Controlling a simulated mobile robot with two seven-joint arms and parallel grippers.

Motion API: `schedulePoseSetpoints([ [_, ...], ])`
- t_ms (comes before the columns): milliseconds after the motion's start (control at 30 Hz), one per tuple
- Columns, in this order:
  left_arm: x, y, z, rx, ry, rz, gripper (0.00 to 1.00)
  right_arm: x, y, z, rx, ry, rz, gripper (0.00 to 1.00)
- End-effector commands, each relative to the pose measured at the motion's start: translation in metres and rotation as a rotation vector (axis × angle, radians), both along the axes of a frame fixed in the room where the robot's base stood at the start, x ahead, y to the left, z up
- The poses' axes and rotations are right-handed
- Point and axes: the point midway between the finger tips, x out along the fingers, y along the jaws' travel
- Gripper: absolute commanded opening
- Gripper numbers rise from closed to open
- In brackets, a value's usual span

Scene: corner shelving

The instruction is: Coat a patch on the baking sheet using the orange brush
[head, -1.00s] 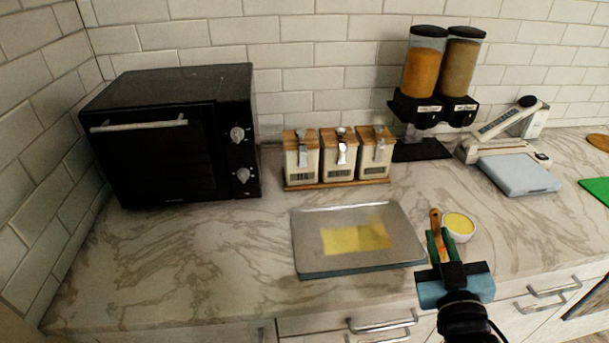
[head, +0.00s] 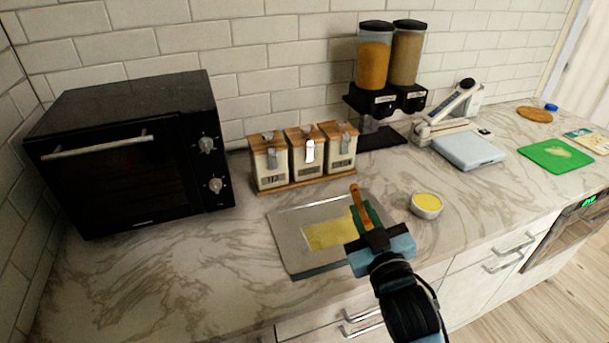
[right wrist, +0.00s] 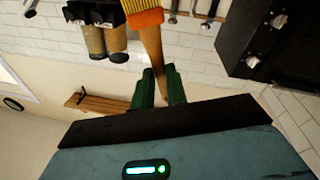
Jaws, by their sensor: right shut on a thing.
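The grey baking sheet (head: 290,225) lies on the marble counter. A yellow coated patch (head: 325,235) shows on it, its right end hidden behind my right gripper. My right gripper (head: 366,217), with green fingers, is over the sheet's right part and shut on the brush. The brush's wooden handle (head: 356,199) sticks up past the fingers. In the right wrist view the brush (right wrist: 148,48) has an orange band beyond the fingers (right wrist: 160,88). I cannot tell whether its bristles touch the sheet. A small bowl of yellow liquid (head: 426,206) stands right of the sheet. My left gripper is out of view.
Three canisters (head: 304,156) on a wooden base stand behind the sheet. A black oven (head: 130,150) is at the left. Dispensers (head: 388,70), a blue-topped slicer (head: 468,150) and a green board (head: 556,155) are to the right. The counter front is clear.

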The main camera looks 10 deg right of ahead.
Motion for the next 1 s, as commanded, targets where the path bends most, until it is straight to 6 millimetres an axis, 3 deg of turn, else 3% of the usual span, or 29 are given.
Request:
schedulePoseSetpoints([
  [200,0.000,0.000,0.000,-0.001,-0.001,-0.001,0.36,0.056,0.053,0.020,0.004,-0.006,0.093,0.00],
  [400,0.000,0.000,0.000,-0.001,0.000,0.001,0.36,0.084,0.085,0.035,-0.011,-0.004,0.147,0.00],
  [733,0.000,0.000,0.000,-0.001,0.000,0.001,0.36,0.090,0.093,0.037,-0.016,-0.002,0.161,0.00],
  [1000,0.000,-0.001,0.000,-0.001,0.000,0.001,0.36,0.082,0.092,0.022,-0.016,0.000,0.161,0.00],
])
